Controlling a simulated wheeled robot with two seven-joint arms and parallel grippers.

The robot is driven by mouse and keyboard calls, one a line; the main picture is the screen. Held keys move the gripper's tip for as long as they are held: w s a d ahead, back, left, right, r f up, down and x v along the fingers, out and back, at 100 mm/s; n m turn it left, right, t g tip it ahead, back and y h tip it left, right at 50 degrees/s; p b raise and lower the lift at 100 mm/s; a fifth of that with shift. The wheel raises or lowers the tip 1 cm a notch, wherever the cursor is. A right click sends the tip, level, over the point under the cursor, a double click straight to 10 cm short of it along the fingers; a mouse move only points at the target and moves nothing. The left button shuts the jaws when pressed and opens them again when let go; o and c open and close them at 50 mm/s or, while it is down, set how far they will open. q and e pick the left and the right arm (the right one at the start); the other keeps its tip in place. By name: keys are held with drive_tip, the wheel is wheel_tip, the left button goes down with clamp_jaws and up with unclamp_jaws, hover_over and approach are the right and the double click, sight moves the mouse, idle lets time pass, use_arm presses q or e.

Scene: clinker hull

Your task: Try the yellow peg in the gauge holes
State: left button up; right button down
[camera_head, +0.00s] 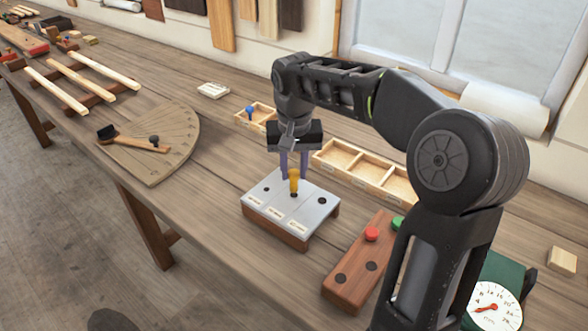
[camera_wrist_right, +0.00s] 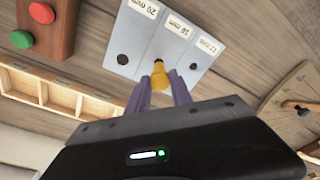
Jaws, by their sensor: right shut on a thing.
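The gauge block (camera_head: 309,222) is a grey plate on a wooden base with three labelled sections. My right gripper (camera_head: 294,178) points down over its middle and is shut on the yellow peg (camera_head: 294,185). The peg stands upright at the middle hole, in the section marked 16 mm in the wrist view, where the peg (camera_wrist_right: 160,76) shows between the fingertips (camera_wrist_right: 159,90). Its lower end meets the hole; how deep it sits I cannot tell. The 20 mm hole (camera_wrist_right: 122,59) and the small 12 mm hole (camera_wrist_right: 193,66) are empty. My left gripper is not in view.
A compartmented wooden tray (camera_head: 358,178) lies behind the gauge; a blue peg (camera_head: 250,112) stands in its left part. A wooden block (camera_head: 350,277) with red and green knobs (camera_head: 371,234) is at right, near a dial (camera_head: 494,308).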

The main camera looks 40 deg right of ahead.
drive_tip(key=shift+r+p, duration=0.45)
drive_tip(key=shift+r, duration=0.4)
drive_tip(key=shift+f+b, duration=0.8)
drive_tip(key=shift+f, duration=0.3)
drive_tip(key=shift+f+b, duration=0.45)
drive_tip(key=shift+f, duration=0.2)
drive_tip(key=shift+r, duration=0.1)
drive_tip(key=shift+r+p, duration=1.4)
drive_tip(key=shift+r, duration=0.25)
